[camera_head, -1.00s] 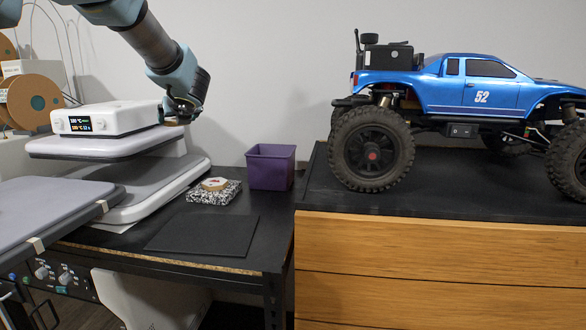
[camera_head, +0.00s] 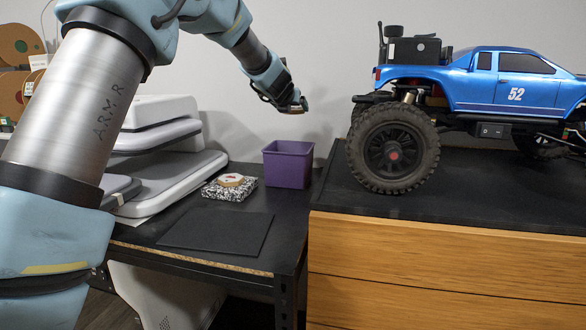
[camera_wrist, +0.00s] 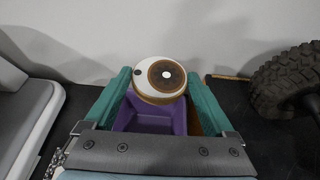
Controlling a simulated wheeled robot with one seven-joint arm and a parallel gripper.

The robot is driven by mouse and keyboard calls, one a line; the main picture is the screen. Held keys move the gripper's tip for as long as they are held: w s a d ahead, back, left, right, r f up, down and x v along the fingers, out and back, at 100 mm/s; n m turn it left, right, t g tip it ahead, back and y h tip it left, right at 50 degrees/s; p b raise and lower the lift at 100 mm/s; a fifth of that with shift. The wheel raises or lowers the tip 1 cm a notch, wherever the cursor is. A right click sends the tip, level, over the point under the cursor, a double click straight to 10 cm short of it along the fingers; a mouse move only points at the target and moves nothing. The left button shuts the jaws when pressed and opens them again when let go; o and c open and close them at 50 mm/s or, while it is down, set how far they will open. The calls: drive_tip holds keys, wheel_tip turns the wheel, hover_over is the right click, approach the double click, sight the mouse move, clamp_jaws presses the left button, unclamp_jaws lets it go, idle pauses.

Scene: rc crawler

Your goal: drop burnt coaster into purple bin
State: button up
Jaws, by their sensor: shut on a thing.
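The purple bin (camera_head: 288,166) stands on the black table against the wall, just left of the wooden drawer unit. My gripper (camera_head: 301,106) is above the bin in the head view, clear of its rim. The bin's inside is only partly visible.
A blue RC truck (camera_head: 480,85) stands on the black-topped drawer unit (camera_head: 440,265), its wheel near the bin's right. A speckled block with a wooden coaster (camera_head: 231,182) on top sits left of the bin. A black mat (camera_head: 217,230) lies in front; grey-white machines (camera_head: 165,165) stand left.

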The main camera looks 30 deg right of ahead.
wheel_tip(320, 180, down, 5)
drive_tip(key=b, duration=0.4)
drive_tip(key=shift+f, duration=0.15)
drive_tip(key=o, duration=1.1)
drive_tip(key=shift+c, duration=0.2)
drive_tip(key=shift+a, duration=0.1)
drive_tip(key=b+v, duration=0.2)
drive_tip(key=v, duration=0.8)
drive_tip(key=shift+s+a, duration=0.25)
